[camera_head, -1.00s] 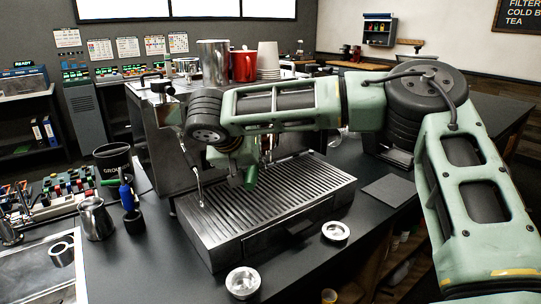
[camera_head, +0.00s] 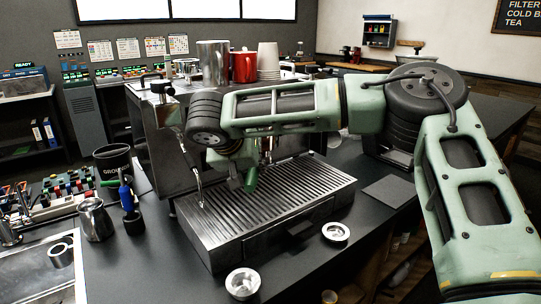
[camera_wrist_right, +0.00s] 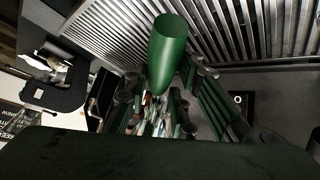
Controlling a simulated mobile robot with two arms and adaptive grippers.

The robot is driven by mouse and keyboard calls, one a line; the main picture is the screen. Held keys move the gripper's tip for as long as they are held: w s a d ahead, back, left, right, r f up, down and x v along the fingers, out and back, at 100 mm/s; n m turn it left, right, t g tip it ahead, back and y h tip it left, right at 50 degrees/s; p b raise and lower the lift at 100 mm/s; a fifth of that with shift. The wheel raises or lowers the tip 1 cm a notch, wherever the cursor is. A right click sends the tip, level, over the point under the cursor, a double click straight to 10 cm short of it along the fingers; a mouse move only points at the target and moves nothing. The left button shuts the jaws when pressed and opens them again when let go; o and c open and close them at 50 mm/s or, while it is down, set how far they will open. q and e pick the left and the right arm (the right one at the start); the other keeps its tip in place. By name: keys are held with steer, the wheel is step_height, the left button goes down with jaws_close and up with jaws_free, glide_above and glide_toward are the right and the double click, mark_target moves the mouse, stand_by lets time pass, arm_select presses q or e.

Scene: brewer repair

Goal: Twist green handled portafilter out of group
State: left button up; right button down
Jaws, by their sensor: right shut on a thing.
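The green handle of the portafilter (camera_head: 249,180) points down toward the front, below the espresso machine's group. Most of the portafilter is hidden behind my right wrist, so I cannot tell in the head view how it sits in the group. My right gripper (camera_head: 238,158) is shut on the portafilter at its handle. In the right wrist view the smooth green handle (camera_wrist_right: 171,50) sticks out beyond the fingers of my right gripper (camera_wrist_right: 155,108). My left gripper is not in view.
The ribbed drip tray (camera_head: 270,212) lies under the handle. Two metal filter baskets, one front (camera_head: 243,283) and one right (camera_head: 336,232), sit on the dark counter. A milk jug (camera_head: 95,219) and a black knock bin (camera_head: 113,160) stand left. A steam wand (camera_head: 199,180) hangs beside my wrist.

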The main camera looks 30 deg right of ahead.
mark_target(247, 184)
steer(key=shift+f+b, duration=0.65)
steer(key=shift+f, duration=0.1)
stand_by(2.1)
steer(key=shift+s, duration=0.1)
steer(key=shift+s+a+b, duration=0.55)
steer(key=shift+s+a, duration=0.55)
steer(key=shift+s, duration=0.2)
steer(key=shift+s+a, duration=0.55)
steer(key=shift+s, duration=0.25)
steer(key=shift+s+a+b, duration=0.2)
steer(key=shift+s+a, duration=0.5)
steer(key=shift+s, duration=0.25)
steer(key=shift+s+a+b, duration=0.15)
steer(key=shift+s+a, duration=0.55)
steer(key=shift+s, duration=0.2)
steer(key=shift+s+a+p, duration=0.35)
steer(key=shift+s+a, duration=0.55)
steer(key=shift+s, duration=0.25)
steer(key=shift+r, duration=0.1)
